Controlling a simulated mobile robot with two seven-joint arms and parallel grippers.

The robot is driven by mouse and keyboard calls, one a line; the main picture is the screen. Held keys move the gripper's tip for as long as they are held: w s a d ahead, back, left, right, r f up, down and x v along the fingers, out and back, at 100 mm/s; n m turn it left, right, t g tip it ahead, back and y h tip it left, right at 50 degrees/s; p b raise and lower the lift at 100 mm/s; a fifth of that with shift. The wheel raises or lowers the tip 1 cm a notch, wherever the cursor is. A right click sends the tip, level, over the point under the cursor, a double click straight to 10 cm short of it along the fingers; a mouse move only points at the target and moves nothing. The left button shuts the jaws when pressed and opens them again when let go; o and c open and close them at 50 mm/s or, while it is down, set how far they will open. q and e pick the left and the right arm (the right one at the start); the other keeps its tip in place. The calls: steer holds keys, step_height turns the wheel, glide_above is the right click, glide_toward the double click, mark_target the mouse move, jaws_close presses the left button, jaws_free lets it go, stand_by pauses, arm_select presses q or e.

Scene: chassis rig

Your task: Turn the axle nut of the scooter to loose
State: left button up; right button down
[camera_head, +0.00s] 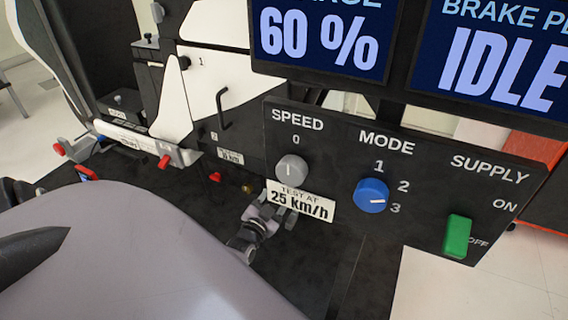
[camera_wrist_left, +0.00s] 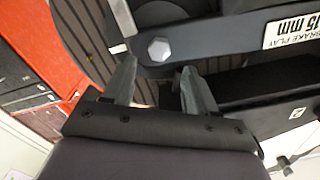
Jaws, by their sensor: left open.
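In the left wrist view, a silver hexagonal nut (camera_wrist_left: 159,49) sits on a dark grey bar (camera_wrist_left: 215,45). My left gripper (camera_wrist_left: 157,75) is open, with its two grey fingers apart and nothing between them. Its fingertips point toward the nut, which shows just beyond the gap, roughly centred. I cannot tell the distance along the view. The nut is not visible in the head view, where a large pale grey part of my arm covers the lower left.
A dark ribbed curved surface (camera_wrist_left: 80,35) lies left of the nut, and a black block (camera_wrist_left: 265,85) lies right of the fingers. The head view shows a control panel (camera_head: 330,135) with a grey speed knob (camera_head: 292,170), blue mode knob (camera_head: 371,195) and green supply switch (camera_head: 457,236).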

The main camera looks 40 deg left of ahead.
arm_select(q)
steer(key=shift+b+x, duration=1.15)
steer(key=shift+x, duration=1.45)
steer(key=shift+d, duration=0.1)
steer(key=c, duration=1.1)
